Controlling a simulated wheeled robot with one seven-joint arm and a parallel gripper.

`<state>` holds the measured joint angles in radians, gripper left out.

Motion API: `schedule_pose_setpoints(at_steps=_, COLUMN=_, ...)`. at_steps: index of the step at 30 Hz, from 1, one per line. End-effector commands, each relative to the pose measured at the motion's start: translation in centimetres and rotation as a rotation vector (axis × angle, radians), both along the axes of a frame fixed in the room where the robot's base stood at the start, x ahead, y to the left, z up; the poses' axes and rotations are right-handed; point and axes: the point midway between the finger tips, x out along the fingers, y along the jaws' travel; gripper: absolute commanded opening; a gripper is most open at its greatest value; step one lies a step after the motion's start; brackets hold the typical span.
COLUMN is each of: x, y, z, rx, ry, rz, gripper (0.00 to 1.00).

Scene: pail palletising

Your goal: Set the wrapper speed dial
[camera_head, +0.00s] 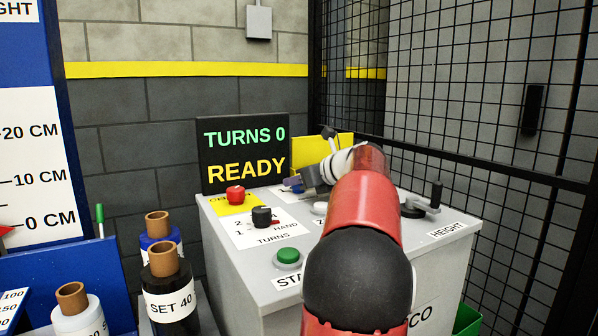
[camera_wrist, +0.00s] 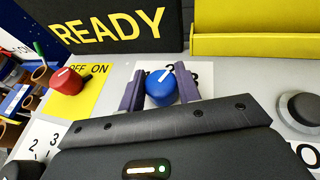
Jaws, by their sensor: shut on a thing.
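The blue dial (camera_wrist: 160,91) sits on the grey console top (camera_head: 240,275), on a white label with numbers partly hidden. In the wrist view its white pointer line slants to the upper right. My gripper (camera_head: 301,184) reaches over the console, its two purple fingers on either side of the dial and shut on it. In the head view my gripper and arm hide most of the dial. The black screen (camera_head: 243,188) behind reads "TURNS 0" and "READY".
A red OFF/ON knob (camera_wrist: 69,81) on a yellow plate is left of the dial. A black turns knob (camera_head: 262,215), a green start button (camera_head: 288,256) and a black crank (camera_head: 434,196) also stand on the console. A yellow bin (camera_wrist: 250,30) is behind. Mesh fencing (camera_head: 460,110) rises at right.

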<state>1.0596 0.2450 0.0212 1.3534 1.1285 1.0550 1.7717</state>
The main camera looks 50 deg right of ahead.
Motion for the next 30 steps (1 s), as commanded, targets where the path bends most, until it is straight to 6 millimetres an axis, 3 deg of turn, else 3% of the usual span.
schedule_pose_setpoints(at_steps=15, x=0.07, y=-0.14, z=-0.01, rx=-0.001, ry=-0.001, rz=0.357, gripper=0.11)
schedule_pose_setpoints(at_steps=30, x=0.04, y=-0.07, z=0.04, rx=-0.001, ry=0.0, rz=0.438, gripper=0.11)
